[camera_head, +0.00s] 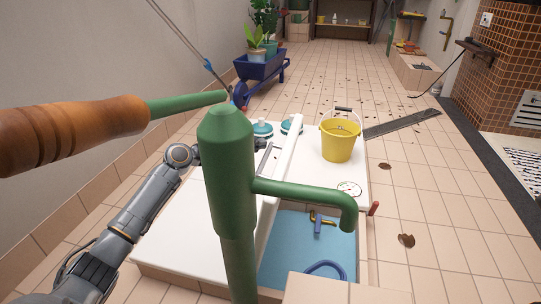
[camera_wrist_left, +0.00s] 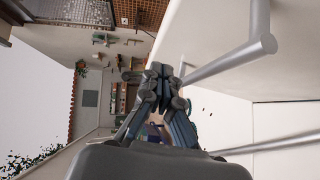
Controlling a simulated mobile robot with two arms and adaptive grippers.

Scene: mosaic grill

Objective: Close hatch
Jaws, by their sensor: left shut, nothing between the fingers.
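The hatch (camera_head: 281,165) is a white panel that stands up nearly edge-on in the head view, beside an opening with a blue inside (camera_head: 290,235). A grey metal handle (camera_head: 265,158) shows on its left side. In the left wrist view, the handle's round bars (camera_wrist_left: 262,47) stand out from a pale panel on the right. My left gripper (camera_head: 259,143) is left of the hatch, close to the handle, and partly hidden behind the green pump. Its fingers (camera_wrist_left: 159,72) are shut and empty. I cannot tell whether it touches the hatch. My right gripper is not in view.
A green pump (camera_head: 228,170) with a wooden-gripped lever (camera_head: 75,132) blocks the foreground. A yellow bucket (camera_head: 338,142) and teal-lidded items (camera_head: 262,129) stand on the white platform. A blue planter cart (camera_head: 260,68) is behind.

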